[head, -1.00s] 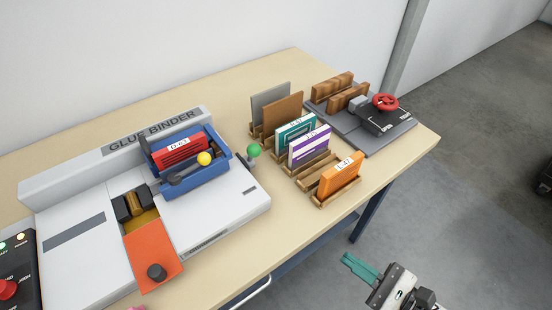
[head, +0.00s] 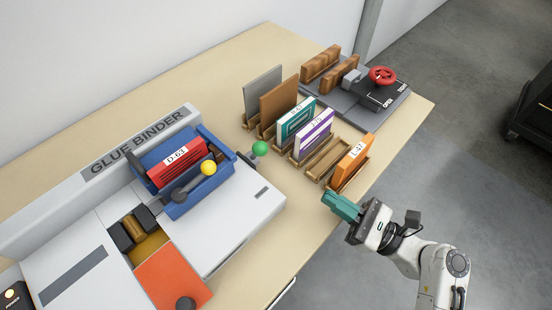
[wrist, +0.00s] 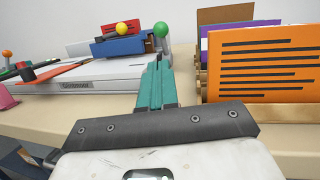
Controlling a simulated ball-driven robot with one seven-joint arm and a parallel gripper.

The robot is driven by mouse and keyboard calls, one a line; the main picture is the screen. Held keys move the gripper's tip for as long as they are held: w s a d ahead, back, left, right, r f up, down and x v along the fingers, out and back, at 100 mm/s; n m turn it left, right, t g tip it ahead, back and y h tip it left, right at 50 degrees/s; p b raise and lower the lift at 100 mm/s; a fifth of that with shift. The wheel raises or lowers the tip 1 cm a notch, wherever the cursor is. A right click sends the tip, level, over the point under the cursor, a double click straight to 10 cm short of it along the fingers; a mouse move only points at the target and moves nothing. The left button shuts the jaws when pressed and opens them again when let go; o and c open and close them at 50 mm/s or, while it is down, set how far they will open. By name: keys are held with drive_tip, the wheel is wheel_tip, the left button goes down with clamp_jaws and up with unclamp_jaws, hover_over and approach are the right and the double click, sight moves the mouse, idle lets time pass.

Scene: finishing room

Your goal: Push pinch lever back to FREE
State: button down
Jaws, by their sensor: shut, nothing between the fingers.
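The glue binder (head: 135,145) stands on the bench with a blue carriage (head: 200,198) holding the red D-63 block (head: 177,163). A lever with a yellow ball (head: 208,168) lies along the carriage's near side. A lever with a green ball (head: 260,148) stands at the binder's right end. I see no FREE mark, so I cannot tell which one is the pinch lever. My gripper (head: 328,198) is shut and empty at the bench's front edge, right of the binder and apart from both levers. In the wrist view its teal fingers point toward the green ball (wrist: 161,29).
Wooden racks (head: 322,158) hold upright books right of the binder. The orange L-47 book (head: 352,158) is close to my gripper, at its right in the wrist view (wrist: 262,65). A press with a red handwheel (head: 382,76) stands at the back right. Bare bench lies between binder and racks.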

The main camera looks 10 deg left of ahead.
drive_tip(key=shift+a, duration=0.15)
drive_tip(key=p+x, duration=0.2)
drive_tip(key=x, duration=1.1)
drive_tip(key=shift+w+a, duration=0.2)
drive_tip(key=shift+a, duration=0.15)
drive_tip(key=shift+w+r, duration=0.1)
drive_tip(key=shift+r, duration=0.05)
